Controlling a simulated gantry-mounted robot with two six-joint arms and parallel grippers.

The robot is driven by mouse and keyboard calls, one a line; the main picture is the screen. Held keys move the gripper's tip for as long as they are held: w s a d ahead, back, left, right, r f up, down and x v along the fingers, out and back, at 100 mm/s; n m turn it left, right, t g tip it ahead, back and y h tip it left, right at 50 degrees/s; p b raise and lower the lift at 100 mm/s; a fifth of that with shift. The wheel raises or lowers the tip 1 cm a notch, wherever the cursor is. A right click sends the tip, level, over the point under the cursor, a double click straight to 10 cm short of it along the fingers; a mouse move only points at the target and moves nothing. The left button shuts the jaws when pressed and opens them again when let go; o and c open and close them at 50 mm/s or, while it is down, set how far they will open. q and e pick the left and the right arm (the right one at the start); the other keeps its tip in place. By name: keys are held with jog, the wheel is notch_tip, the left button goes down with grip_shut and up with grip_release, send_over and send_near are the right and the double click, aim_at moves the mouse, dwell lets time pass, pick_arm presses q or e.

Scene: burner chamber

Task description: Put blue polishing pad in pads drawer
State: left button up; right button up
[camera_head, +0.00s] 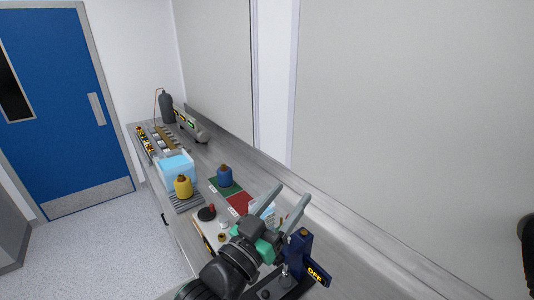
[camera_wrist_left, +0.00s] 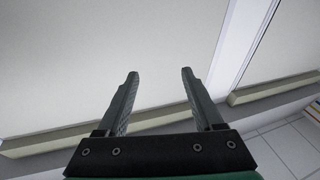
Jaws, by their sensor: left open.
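My left gripper (camera_head: 295,192) is open and empty above the near part of the workbench. In the left wrist view its two fingers (camera_wrist_left: 158,72) stand apart with nothing between them, facing a pale wall. The bench front (camera_head: 172,226) has a dark handle, but I cannot tell which drawer holds pads, and no open drawer shows. My right gripper is not in view; only a dark shape shows at the right edge of the head view.
A dark blue device marked OFF (camera_head: 301,250) stands close beside my left gripper. A grey cylinder (camera_head: 166,107) is at the far end.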

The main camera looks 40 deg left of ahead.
pick_arm(q)
jog(key=s+d+r+m+t+h, duration=0.1)
jog(key=s+r, duration=0.3)
jog(key=r, duration=0.4)
jog(key=s+d+r+m+t+h, duration=0.1)
jog(key=s+d+r+t, duration=0.2)
jog(key=r, duration=0.5)
jog(key=s+d+r+m+t+h, duration=0.1)
jog(key=s+d+r+t, duration=0.1)
jog(key=s+r, duration=0.4)
jog(key=shift+d+r+t+h, duration=0.2)
jog(key=shift+r+t+h, duration=0.2)
jog(key=shift+r+t, duration=0.4)
jog(key=shift+w+r, duration=0.1)
jog(key=shift+r, duration=0.1)
